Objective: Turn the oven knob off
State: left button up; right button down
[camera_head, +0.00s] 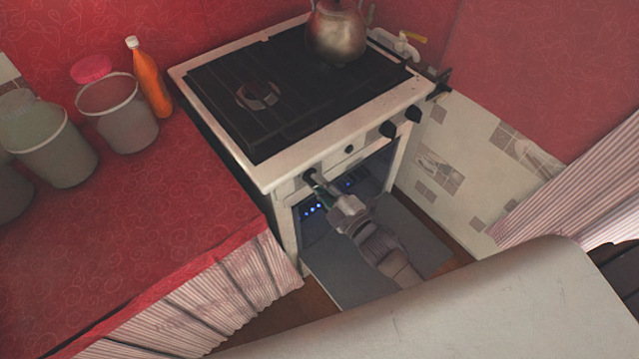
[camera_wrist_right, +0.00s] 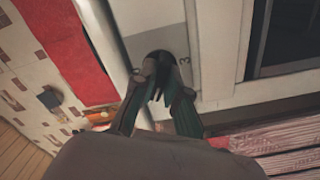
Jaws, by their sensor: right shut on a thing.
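The stove (camera_head: 300,159) is white with a dark top, and its front is below my head view. A black oven knob (camera_head: 309,174) is at the left end of its front panel. My right gripper (camera_head: 318,185) reaches up to this knob from below. In the right wrist view the fingers (camera_wrist_right: 158,90) are closed on the dark knob (camera_wrist_right: 157,58), beside a printed mark on the panel. The fingers hide part of the knob, so its exact angle cannot be told. Blue flames (camera_head: 312,210) show in the oven opening. My left gripper is not in view.
More black knobs (camera_head: 388,130) sit to the right on the panel. A kettle (camera_head: 337,35) stands on the stove top. The oven door (camera_head: 420,245) appears lowered under my right arm. Buckets (camera_head: 118,112) and an orange bottle (camera_head: 149,80) stand on the red counter (camera_head: 130,220) at left.

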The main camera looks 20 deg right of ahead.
jog(key=shift+m, duration=0.5)
jog(key=m+p, duration=0.1)
jog(key=m, duration=0.3)
jog(key=shift+m+p, duration=0.35)
jog(key=shift+m, duration=0.05)
jog(key=m, duration=0.3)
jog(key=shift+p, duration=0.3)
jog(key=shift+f+m, duration=0.1)
jog(key=shift+m, duration=1.5)
jog(key=c, duration=1.2)
grip_release()
